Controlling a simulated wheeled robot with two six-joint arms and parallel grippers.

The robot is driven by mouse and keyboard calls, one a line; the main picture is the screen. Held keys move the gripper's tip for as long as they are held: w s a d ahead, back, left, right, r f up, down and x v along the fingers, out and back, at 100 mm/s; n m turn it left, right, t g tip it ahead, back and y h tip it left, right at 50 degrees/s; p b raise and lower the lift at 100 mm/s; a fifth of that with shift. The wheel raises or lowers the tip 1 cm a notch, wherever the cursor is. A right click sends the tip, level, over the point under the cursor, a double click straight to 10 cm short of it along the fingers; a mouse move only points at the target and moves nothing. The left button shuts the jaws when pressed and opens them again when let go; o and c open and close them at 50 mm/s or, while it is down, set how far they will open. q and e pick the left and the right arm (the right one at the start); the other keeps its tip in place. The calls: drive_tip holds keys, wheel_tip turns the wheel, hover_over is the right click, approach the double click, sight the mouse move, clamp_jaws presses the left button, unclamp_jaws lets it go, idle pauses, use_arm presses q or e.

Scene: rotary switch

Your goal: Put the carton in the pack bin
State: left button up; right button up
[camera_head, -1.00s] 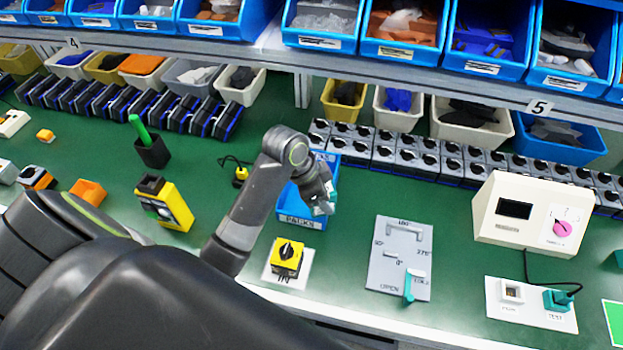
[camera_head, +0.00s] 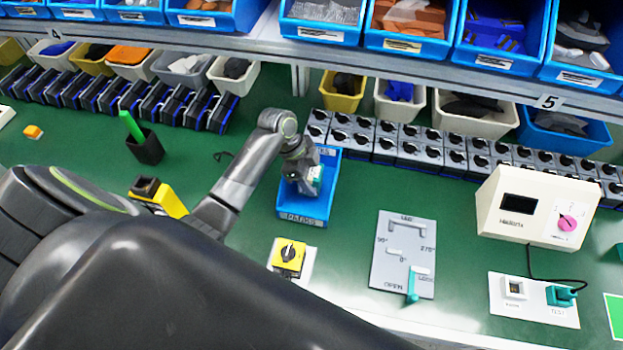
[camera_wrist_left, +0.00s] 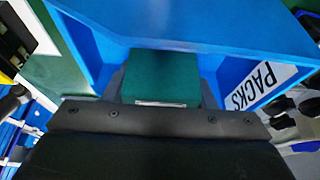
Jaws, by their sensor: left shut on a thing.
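My left gripper (camera_head: 306,182) is shut on a small green carton (camera_wrist_left: 160,75). The gripper is over the blue pack bin (camera_head: 318,206), labelled PACKS. In the left wrist view the carton sits between the jaws, with the bin's blue walls and floor (camera_wrist_left: 215,25) around and behind it. I cannot tell how far the carton is above the bin floor. My right gripper is not in view.
A yellow rotary switch (camera_head: 289,256) sits on a white plate in front of the bin. A grey panel with a teal lever (camera_head: 412,285) and a cream tester (camera_head: 536,207) stand to the right. Rows of switches (camera_head: 420,150) line the back. Green table is clear between.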

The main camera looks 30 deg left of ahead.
use_arm(q)
drive_tip(key=shift+f, duration=0.8)
drive_tip(key=o, duration=1)
drive_tip(key=shift+f, duration=0.1)
drive_tip(key=shift+o, duration=0.2)
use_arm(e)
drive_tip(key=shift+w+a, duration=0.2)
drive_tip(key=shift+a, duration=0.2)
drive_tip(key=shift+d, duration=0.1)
use_arm(q)
drive_tip(key=shift+a+r, duration=0.2)
drive_tip(key=shift+r, duration=0.35)
drive_tip(key=b+v, duration=0.1)
drive_tip(key=v, duration=1)
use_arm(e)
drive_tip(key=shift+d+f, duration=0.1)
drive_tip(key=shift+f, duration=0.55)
